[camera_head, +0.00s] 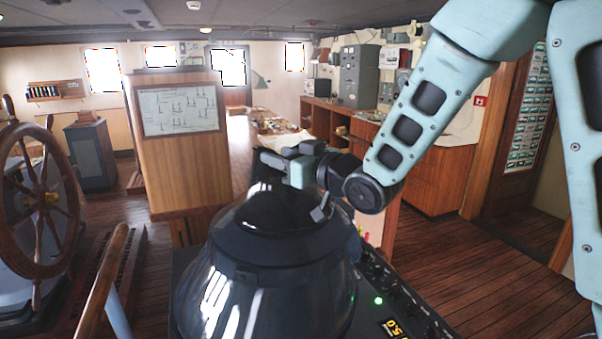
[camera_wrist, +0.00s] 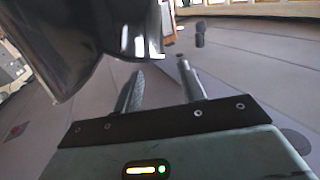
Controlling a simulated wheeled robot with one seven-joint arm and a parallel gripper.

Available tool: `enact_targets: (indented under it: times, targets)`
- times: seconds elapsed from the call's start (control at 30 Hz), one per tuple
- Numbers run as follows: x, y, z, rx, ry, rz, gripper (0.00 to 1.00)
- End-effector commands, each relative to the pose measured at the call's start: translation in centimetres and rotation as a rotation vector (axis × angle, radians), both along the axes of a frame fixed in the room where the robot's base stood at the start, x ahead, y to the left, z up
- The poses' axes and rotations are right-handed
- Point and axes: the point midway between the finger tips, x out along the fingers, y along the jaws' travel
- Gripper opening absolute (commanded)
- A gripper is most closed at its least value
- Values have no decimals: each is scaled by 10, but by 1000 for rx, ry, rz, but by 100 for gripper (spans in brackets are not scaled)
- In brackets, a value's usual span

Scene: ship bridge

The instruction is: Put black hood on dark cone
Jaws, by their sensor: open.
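The dark cone (camera_head: 265,300) is a large glossy, rounded body in the foreground of the head view. A matte black cap, which looks like the black hood (camera_head: 285,230), sits upright on top of it; its lower edge meets the glossy body all round the visible side. My gripper (camera_head: 272,165) is just above the top of the hood and partly hides the area behind it. In the wrist view, my gripper (camera_wrist: 160,83) has its two fingers apart with only floor showing between them. A glossy dark surface (camera_wrist: 75,40) fills the upper left, beside the left finger.
A black console with a green light (camera_head: 378,300) carries the cone. A wooden ship's wheel (camera_head: 42,200) stands at left, with a wooden rail (camera_head: 103,280) nearer. A wooden cabinet with a chart (camera_head: 180,150) stands behind. The plank floor (camera_head: 480,270) at right is clear.

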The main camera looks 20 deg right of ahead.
Motion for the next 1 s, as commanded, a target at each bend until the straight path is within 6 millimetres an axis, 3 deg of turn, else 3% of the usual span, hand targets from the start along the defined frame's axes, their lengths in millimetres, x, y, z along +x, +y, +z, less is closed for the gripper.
enact_targets:
  times: [0.1,0.3,0.77,0.87,1.0]
  targets:
    - [-21,-11,-3,0,-3,-2,40]
    - [-45,-23,-1,0,-1,-1,40]
    - [-55,-25,-2,-7,14,-1,40]
    - [-58,-14,-16,-40,83,-5,40]
    - [-77,10,-56,-147,293,-14,40]
